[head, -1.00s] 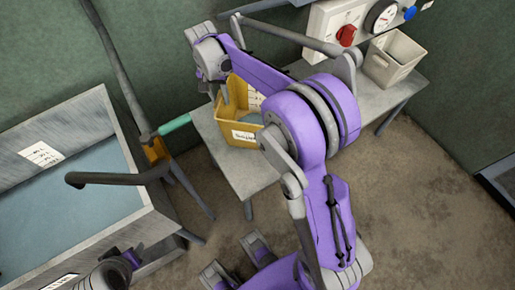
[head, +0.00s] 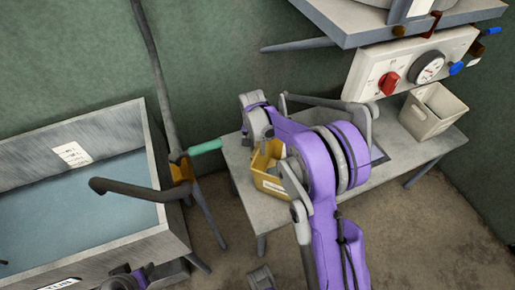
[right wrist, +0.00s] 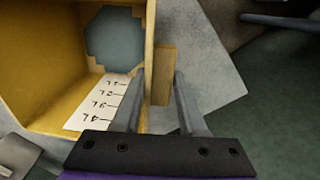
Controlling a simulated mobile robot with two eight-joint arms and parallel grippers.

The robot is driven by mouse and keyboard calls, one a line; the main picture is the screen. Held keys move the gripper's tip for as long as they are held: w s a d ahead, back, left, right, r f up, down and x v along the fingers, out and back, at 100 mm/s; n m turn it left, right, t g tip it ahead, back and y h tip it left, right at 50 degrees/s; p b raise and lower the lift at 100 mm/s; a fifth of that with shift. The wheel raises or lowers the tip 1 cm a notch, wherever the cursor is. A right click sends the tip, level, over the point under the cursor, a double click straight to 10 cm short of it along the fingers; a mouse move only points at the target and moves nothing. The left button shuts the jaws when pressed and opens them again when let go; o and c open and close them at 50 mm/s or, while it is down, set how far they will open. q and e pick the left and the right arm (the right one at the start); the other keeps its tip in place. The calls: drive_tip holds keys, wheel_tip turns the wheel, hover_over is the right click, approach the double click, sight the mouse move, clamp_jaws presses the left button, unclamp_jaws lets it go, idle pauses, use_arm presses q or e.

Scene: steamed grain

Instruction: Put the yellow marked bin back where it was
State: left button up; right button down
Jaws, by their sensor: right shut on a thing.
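The yellow bin (head: 270,183) is at the left end of the grey table (head: 405,150) in the head view, with a white label on its front. My arm covers part of it, and I cannot tell whether its base touches the tabletop. My right gripper (right wrist: 155,88) is shut on the bin's side wall, with one finger inside and one outside. In the right wrist view the yellow bin (right wrist: 40,60) shows a white volume scale inside and a blue-grey patch at its bottom. My left gripper is not visible.
A water-filled metal trough (head: 178,235) stands at left. A pale grey bin (head: 428,118) sits at the table's right, below a control panel (head: 405,68) with a red knob.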

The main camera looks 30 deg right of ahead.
drive_tip(key=c, duration=0.9)
unclamp_jaws()
drive_tip(key=shift+f, duration=0.2)
drive_tip(key=o, duration=0.4)
drive_tip(key=shift+r, duration=0.1)
drive_tip(key=shift+o, duration=0.2)
